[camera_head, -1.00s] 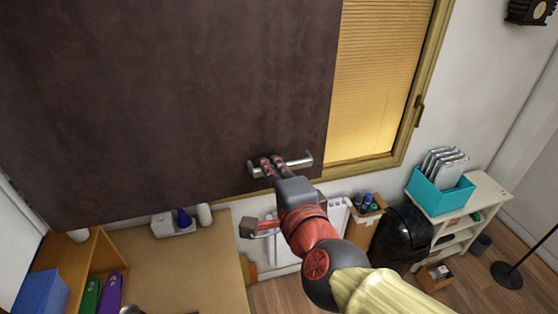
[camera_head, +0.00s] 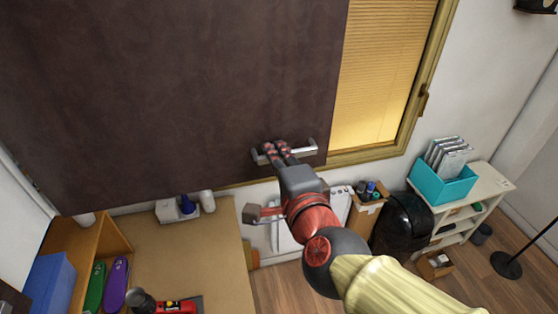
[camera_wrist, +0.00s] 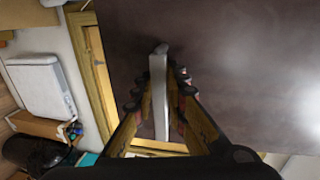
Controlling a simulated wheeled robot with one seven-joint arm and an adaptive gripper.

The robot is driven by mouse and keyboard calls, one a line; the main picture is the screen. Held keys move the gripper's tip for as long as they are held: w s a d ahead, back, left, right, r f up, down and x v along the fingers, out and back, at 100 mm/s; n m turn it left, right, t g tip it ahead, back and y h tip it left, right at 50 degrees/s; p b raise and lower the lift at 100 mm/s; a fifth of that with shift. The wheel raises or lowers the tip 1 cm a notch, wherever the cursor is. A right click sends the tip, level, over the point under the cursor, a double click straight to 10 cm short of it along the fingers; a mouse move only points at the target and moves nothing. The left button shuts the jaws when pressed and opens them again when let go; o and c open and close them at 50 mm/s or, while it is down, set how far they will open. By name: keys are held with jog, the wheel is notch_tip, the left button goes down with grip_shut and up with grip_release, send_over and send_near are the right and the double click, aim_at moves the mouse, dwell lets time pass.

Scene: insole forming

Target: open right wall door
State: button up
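The dark brown wall door (camera_head: 150,90) fills the upper left of the head view and stands beside a window. A metal bar handle (camera_head: 304,150) is near its lower right corner. My gripper (camera_head: 275,150) is at this handle, its two fingers reaching up to the bar. In the wrist view the pale handle (camera_wrist: 158,90) lies between the two fingers (camera_wrist: 158,92). A narrow gap shows on the left side of the bar; on the right side the finger is close, and contact there cannot be told. The door's dark surface (camera_wrist: 235,60) is behind.
The window with a yellow blind (camera_head: 385,70) is right of the door. Below are a desk (camera_head: 190,265), a white machine (camera_head: 337,205), a black bin (camera_head: 404,222) and a white shelf (camera_head: 490,190) with a teal box (camera_head: 440,183).

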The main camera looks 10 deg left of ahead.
jog(key=v, duration=1.2)
dwell(0.4)
